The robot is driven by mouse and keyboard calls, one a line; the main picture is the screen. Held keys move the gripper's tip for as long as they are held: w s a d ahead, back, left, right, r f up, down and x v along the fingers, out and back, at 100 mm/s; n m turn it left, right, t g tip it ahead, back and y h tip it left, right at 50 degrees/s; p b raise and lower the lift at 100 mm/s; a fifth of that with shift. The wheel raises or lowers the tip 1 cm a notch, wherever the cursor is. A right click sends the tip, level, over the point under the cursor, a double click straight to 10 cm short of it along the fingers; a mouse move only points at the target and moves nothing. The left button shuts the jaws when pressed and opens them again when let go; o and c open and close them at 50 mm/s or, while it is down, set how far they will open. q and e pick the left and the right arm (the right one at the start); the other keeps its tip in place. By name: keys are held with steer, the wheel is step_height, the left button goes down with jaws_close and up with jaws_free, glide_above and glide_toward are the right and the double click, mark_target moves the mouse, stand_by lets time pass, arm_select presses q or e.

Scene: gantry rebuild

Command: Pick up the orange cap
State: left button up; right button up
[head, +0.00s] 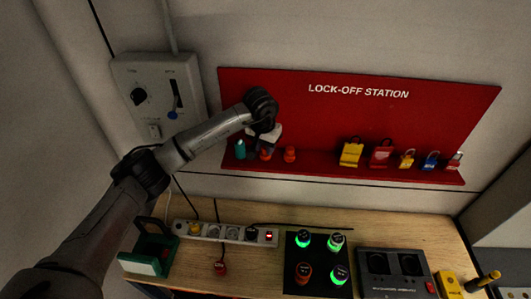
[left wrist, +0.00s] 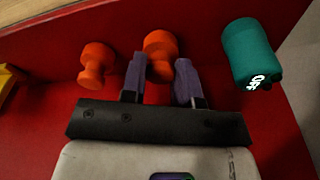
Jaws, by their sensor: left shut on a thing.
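My left gripper (head: 265,146) reaches to the left end of the red shelf. In the left wrist view its two fingers (left wrist: 160,68) are shut on an orange cap (left wrist: 160,45), one on each side. That cap also shows just below the gripper in the head view (head: 266,155). A second orange cap (head: 289,155) stands beside it on the shelf and shows left of the fingers in the left wrist view (left wrist: 96,62). Whether the held cap still touches the shelf I cannot tell. My right gripper is not in view.
A teal cylinder marked OFF (left wrist: 252,55) stands close by on the other side. Several padlocks, including a yellow one (head: 351,153), stand further right on the lock-off station (head: 330,120). Below are a workbench (head: 200,272), a power strip (head: 222,232) and a button panel (head: 318,265).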

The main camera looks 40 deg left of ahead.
arm_select(q)
steer(key=shift+c, duration=1.3)
